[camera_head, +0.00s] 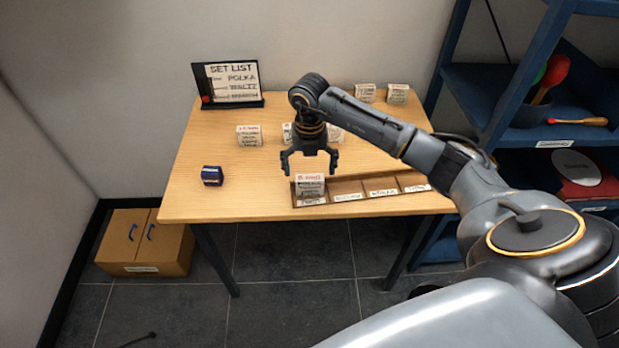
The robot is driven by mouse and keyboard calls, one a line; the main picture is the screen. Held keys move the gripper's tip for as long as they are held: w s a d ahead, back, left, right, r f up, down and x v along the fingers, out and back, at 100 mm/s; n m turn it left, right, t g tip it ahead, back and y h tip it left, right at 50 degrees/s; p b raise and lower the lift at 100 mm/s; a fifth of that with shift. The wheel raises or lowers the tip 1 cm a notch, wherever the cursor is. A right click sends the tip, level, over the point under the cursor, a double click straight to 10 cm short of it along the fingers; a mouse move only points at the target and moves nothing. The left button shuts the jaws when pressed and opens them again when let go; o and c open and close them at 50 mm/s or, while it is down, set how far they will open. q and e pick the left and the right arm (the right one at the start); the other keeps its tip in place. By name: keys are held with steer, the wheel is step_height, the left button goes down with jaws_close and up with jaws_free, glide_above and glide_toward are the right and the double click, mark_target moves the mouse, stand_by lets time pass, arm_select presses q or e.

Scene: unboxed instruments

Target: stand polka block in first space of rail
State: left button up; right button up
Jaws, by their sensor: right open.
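A white lettered block (310,186) stands upright in the leftmost space of the wooden rail (347,198) at the table's front edge. Its lettering is too small to read surely, so I cannot confirm it is the polka block. The rail's other spaces look empty, with small labels along the front. My right gripper (309,172) is open just above this block, fingers pointing down and spread to either side of its top. Whether a finger touches it cannot be told. My left gripper is not in view.
Similar blocks stand behind: one at left (249,135), others partly hidden by my gripper, and two at the back right (365,92). A small blue object (212,176) lies left on the table (235,207). A blue shelf (475,95) stands right.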

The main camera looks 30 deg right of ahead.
mark_target(309, 177)
step_height(309, 177, up, 8)
steer(key=b, duration=0.1)
steer(key=shift+r, duration=0.2)
steer(key=shift+a+f, duration=0.1)
stand_by(0.3)
